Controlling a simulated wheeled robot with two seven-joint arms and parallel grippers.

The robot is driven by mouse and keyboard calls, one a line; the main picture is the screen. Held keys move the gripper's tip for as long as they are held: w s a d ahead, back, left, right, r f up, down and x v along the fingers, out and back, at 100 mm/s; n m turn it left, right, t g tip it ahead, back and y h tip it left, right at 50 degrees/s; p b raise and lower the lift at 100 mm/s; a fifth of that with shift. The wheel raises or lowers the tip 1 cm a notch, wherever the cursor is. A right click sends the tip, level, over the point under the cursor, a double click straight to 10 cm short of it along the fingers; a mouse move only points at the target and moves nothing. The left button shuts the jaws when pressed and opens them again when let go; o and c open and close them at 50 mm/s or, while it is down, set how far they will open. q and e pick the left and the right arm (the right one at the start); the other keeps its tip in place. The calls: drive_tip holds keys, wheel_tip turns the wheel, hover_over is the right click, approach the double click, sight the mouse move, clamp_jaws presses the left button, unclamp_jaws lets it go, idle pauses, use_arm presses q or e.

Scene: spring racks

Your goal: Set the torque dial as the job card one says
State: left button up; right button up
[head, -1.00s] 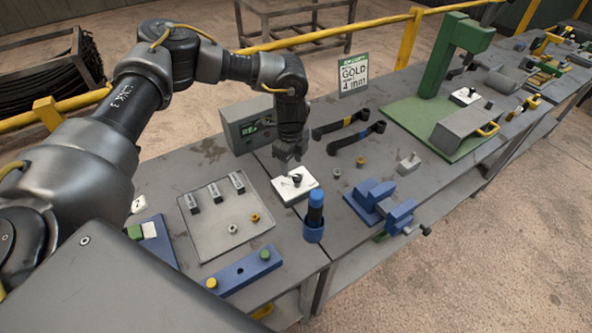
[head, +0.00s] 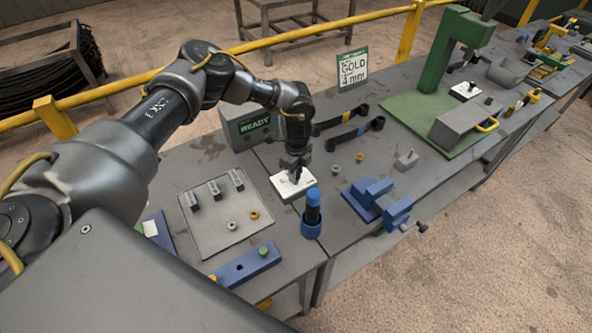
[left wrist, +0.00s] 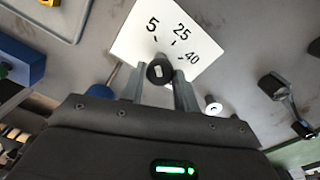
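The torque dial is a black round knob (left wrist: 160,70) on a white plate (left wrist: 133,43) printed 5, 25 and 40. In the head view the plate (head: 282,190) lies near the table's edge seam, and my gripper covers most of the knob. A small pale mark shows on the knob; which number it points to is unclear. My left gripper (left wrist: 160,78) points down with one finger on each side of the knob, close to it. I cannot tell whether the fingers press on it. A green-topped card (head: 353,68) reads GOLD 4 mm. My right gripper is out of view.
A grey box (head: 246,126) showing READY stands behind the dial. A grey tray (head: 205,240) lies left, black tools (head: 355,134) and a blue vise (head: 368,198) right.

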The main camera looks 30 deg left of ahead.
use_arm(q)
drive_tip(key=shift+a+r, duration=0.1)
drive_tip(key=shift+a, duration=0.05)
drive_tip(key=c, duration=0.3)
drive_tip(key=shift+w+m, duration=0.1)
drive_tip(key=shift+m, duration=0.2)
drive_tip(key=shift+m+b, duration=0.6)
drive_tip(key=m+b, duration=0.3)
drive_tip(key=m, duration=0.2)
drive_tip(key=shift+r+m+b, duration=0.1)
drive_tip(key=shift+m+b, duration=0.75)
drive_tip(key=shift+m, duration=0.55)
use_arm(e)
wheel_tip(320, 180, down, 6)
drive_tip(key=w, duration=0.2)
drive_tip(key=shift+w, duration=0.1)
